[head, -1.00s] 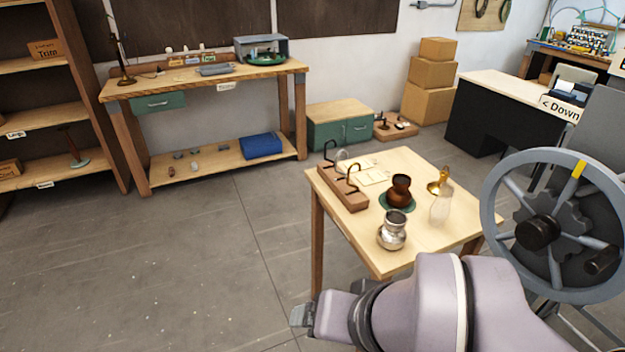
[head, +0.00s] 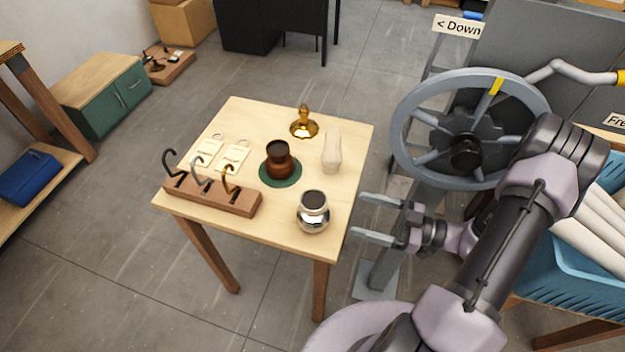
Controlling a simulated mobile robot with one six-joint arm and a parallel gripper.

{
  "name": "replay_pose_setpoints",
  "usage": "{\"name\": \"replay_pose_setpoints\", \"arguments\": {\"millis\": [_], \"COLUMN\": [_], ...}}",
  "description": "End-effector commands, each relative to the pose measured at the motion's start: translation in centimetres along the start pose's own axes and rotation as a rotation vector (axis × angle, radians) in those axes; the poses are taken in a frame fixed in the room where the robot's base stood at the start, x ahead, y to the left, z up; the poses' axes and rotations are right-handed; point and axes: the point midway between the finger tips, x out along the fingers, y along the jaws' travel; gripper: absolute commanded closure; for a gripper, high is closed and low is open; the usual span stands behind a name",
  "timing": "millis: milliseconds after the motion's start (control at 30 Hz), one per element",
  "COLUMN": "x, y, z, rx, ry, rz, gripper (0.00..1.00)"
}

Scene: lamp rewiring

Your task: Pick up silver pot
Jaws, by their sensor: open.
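The silver pot (head: 313,213) stands upright near the front right corner of the small wooden table (head: 272,227). It is round and shiny with a dark open mouth. My gripper (head: 359,216) is open and empty, just right of the pot and beside the table's right edge. Its two fingers point left toward the pot and are apart from it. Nothing hides the pot.
A brown pot (head: 279,160) on a green mat stands behind the silver pot. A glass chimney (head: 333,153), a brass piece (head: 304,123), a wooden hook rack (head: 212,195) and paper tags (head: 233,157) share the table. A large grey handwheel (head: 411,115) stands to the right.

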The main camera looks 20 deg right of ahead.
Motion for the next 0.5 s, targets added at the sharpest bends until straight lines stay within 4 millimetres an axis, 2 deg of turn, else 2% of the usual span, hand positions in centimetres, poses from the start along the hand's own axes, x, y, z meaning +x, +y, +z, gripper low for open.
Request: {"name": "replay_pose_setpoints", "arguments": {"millis": [300, 400, 500], "x": [8.6, 10.5, 11.5], "y": [-0.2, -0.2, -0.1], "z": [0.4, 0.3, 0.2], "rx": [0.006, 0.004, 0.004], "ry": [0.001, 0.0, 0.0], "rz": [-0.005, -0.005, -0.003], "gripper": [0.21, 0.21, 0.21]}}
